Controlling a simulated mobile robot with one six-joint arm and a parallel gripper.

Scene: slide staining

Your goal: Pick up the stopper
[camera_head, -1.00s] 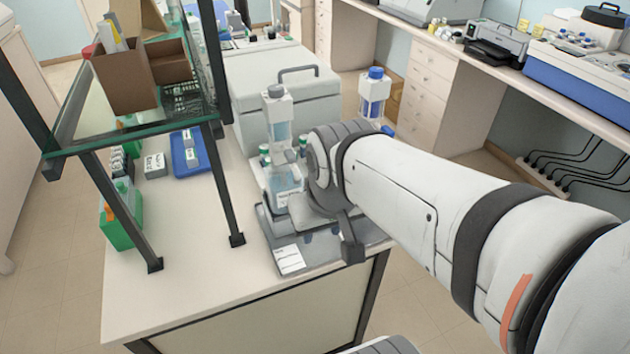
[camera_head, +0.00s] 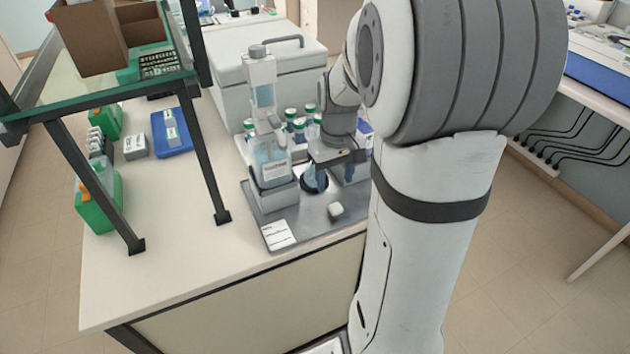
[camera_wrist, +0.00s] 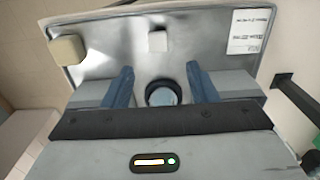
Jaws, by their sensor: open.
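My gripper (camera_head: 322,178) points down over the metal tray (camera_head: 285,212), its blue fingers apart with nothing held. In the wrist view, the fingers (camera_wrist: 160,72) stand either side of a dark round ring with a pale blue centre (camera_wrist: 163,93). A small white block (camera_head: 336,209) lies on the tray near its front edge; it also shows in the wrist view (camera_wrist: 157,41). A beige rounded block (camera_wrist: 67,50) sits at the tray corner there. I cannot tell for certain which of these is the stopper.
A tall bottle unit (camera_head: 268,125) stands on the tray left of my gripper. Several green-capped bottles (camera_head: 300,130) are behind. A white label (camera_head: 278,234) lies at the tray's front left.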

